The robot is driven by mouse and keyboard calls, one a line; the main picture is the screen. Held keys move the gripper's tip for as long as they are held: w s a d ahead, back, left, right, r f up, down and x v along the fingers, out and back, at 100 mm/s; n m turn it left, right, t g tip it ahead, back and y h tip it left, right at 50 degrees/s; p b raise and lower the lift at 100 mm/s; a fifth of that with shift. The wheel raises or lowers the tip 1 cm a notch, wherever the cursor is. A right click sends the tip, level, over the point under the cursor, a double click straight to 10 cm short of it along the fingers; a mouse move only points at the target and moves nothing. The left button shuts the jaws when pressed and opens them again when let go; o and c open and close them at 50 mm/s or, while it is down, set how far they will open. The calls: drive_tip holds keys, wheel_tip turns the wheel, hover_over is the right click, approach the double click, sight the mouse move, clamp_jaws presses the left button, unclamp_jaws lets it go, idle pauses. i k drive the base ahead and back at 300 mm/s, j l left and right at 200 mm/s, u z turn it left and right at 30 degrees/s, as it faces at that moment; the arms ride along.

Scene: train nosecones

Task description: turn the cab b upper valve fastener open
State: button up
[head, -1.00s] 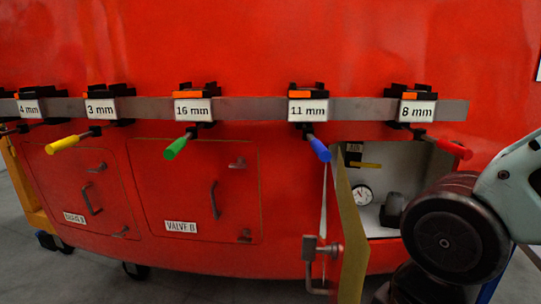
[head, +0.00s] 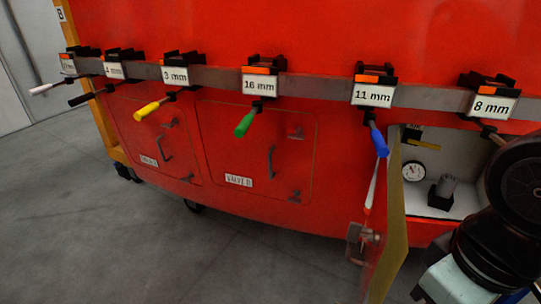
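The closed red hatch (head: 235,120) with the label VALVE B (head: 238,181) is at the middle of the head view. Its upper fastener (head: 296,133) is a small dark latch near the hatch's upper right corner. Its exact turn is too small to tell. A lower fastener (head: 295,196) sits near the lower right corner, and a dark handle (head: 270,162) stands between them. My gripper is not in view. Only dark and pale links of my arm show at the right edge, well right of the hatch.
A grey rail holds labelled tools, among them green (head: 244,124), blue (head: 378,139) and yellow (head: 148,111) handles, jutting out above the hatches. An open door (head: 393,225) stands out right of the hatch, beside a compartment with a gauge (head: 413,171). Grey floor (head: 170,255) is clear in front.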

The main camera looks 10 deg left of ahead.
sight(296, 137)
drive_tip(key=j+u, duration=0.15)
drive_tip(key=u, duration=0.3)
drive_tip(key=i+j+u, duration=0.1)
drive_tip(key=u, duration=0.4)
drive_tip(key=i+u, duration=0.15)
drive_tip(key=u, duration=0.3)
drive_tip(key=i+j, duration=0.25)
drive_tip(key=z, duration=0.45)
drive_tip(key=i+j+z, duration=0.1)
drive_tip(key=z, duration=0.4)
drive_tip(key=j+z, duration=0.2)
drive_tip(key=z, duration=0.25)
drive_tip(key=j+z, duration=0.15)
drive_tip(key=z, duration=0.3)
drive_tip(key=i, duration=0.05)
